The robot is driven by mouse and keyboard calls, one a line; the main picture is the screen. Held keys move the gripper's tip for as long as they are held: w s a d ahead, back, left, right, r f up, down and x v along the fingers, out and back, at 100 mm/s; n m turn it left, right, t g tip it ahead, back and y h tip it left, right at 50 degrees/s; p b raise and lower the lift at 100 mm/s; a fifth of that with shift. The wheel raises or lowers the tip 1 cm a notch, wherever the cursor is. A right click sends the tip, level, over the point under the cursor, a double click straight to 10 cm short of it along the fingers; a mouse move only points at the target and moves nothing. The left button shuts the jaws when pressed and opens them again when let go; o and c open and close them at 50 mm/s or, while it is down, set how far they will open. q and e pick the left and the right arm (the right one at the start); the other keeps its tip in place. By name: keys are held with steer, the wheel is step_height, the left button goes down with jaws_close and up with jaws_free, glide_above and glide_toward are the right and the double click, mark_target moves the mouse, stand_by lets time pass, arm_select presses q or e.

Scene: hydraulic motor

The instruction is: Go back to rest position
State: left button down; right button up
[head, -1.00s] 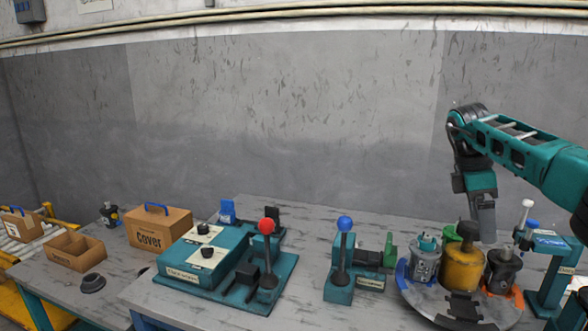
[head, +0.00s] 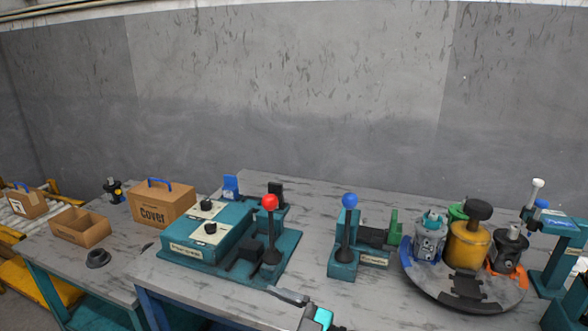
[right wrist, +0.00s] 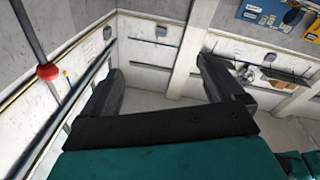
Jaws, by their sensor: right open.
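My right gripper (head: 290,297) shows only in part at the bottom middle of the head view, in front of the bench edge. In the right wrist view its two dark fingers stand wide apart, with nothing between them (right wrist: 160,80). That view looks upside down toward a room corner and wall pipes. A red knob on a rod (right wrist: 47,72) shows at its left. My left gripper is not in view.
On the bench are a teal control box (head: 205,238) with a red-knobbed lever (head: 270,202), a blue-knobbed lever (head: 349,200), and a round turntable (head: 410,273) bearing motor parts. At left are a Cover box (head: 152,213) and an open tray (head: 68,232).

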steer(key=s+d+f+m+t+h, duration=0.1)
steer(key=s+d+f+m+h, duration=0.6)
steer(key=d, duration=0.4)
steer(key=s+d+f+m+t+h, duration=0.2)
steer(key=s+d+f+m+h, duration=0.5)
steer(key=d, duration=0.4)
steer(key=shift+s+f+m+h, duration=0.25)
steer(key=shift+s+m+h, duration=0.35)
steer(key=shift+s, duration=0.65)
